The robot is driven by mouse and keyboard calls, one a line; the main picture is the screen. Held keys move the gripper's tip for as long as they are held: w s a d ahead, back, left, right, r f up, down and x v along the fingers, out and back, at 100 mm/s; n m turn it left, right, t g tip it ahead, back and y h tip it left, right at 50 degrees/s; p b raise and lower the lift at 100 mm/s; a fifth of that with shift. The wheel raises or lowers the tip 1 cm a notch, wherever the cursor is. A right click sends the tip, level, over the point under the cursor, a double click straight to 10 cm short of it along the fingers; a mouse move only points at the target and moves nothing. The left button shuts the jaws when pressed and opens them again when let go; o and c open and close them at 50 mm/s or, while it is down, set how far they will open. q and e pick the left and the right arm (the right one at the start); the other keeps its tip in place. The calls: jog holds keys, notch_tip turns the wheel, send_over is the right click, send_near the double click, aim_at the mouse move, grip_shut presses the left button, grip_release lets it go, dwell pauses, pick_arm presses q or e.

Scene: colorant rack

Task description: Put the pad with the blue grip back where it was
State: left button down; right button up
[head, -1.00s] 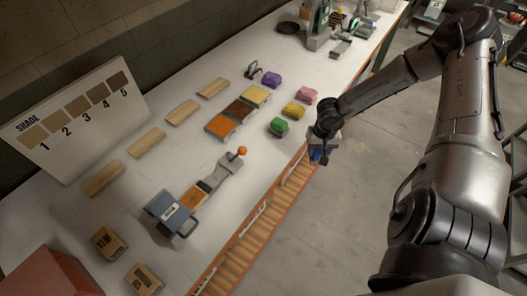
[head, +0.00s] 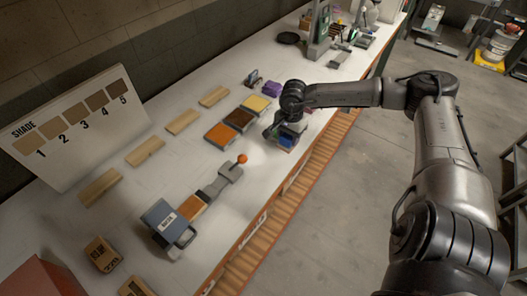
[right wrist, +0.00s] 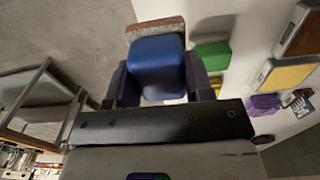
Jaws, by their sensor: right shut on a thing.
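My right gripper (head: 284,133) is shut on the blue grip of a pad. The blue grip (right wrist: 157,66) sits between the two fingers in the right wrist view, and the speckled brownish pad (right wrist: 154,29) shows beyond it. In the head view the blue grip (head: 287,141) shows just below the gripper, over the bench's front part, right of the colour trays. A green grip (right wrist: 212,56) is close beside the held pad in the wrist view. The arm hides other pads in the head view. My left gripper is not in view.
Orange (head: 221,134), brown (head: 239,119) and yellow (head: 256,104) trays lie left of the gripper. A grey device with an orange knob (head: 242,159) and a blue-grey box (head: 165,217) stand nearer. Wood strips (head: 145,151) lie before the shade board (head: 72,124).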

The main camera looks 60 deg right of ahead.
jog(key=w+a+f, duration=0.1)
jog(key=w, duration=0.1)
jog(key=w+a+f, duration=0.1)
jog(key=w+f, duration=0.1)
jog(key=w, duration=0.1)
jog(key=w+f, duration=0.1)
jog(key=w, duration=0.2)
jog(key=shift+a+f, duration=0.4)
jog(key=shift+f, duration=2.05)
jog(key=shift+f, duration=0.15)
jog(key=o, duration=0.9)
jog(key=shift+c, duration=0.2)
notch_tip(320, 180, up, 12)
jog(key=shift+r, duration=0.2)
